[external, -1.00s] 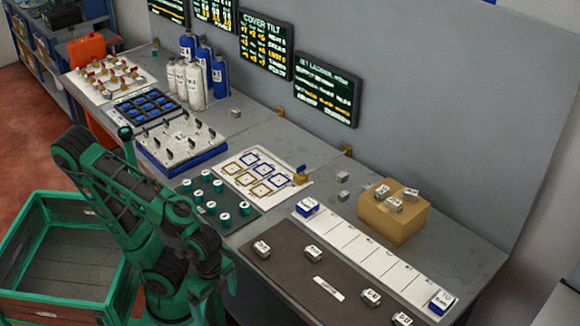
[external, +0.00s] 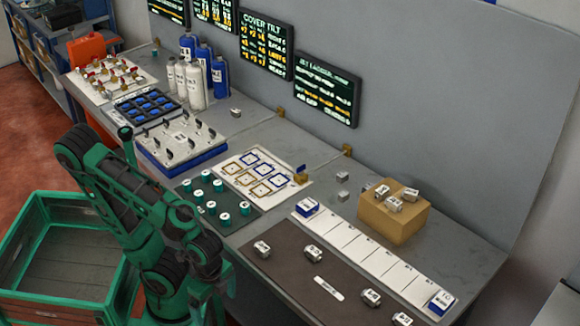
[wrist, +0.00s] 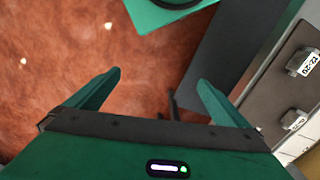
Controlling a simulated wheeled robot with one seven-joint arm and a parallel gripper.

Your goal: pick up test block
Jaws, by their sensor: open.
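Small grey blocks with white labels lie on the dark mat (external: 290,268), among them one at the mat's left (external: 262,249), one near its middle (external: 313,253) and others toward the front right. I cannot tell which is the test block. More labelled blocks (external: 395,204) sit on a cardboard box. The wrist view shows two labelled blocks, an upper one (wrist: 303,62) and a lower one (wrist: 293,120), at the right edge. My gripper (wrist: 157,84) is open and empty over the red floor, left of the mat and apart from the blocks. Its fingertips are unclear in the external view.
A white numbered strip (external: 365,250) with blue-edged blocks at its ends runs behind the mat. A green board with teal pegs (external: 207,189) lies to the left. A green-edged crate (external: 60,245) stands on the floor beside my arm. Bare bench surrounds two small grey pieces.

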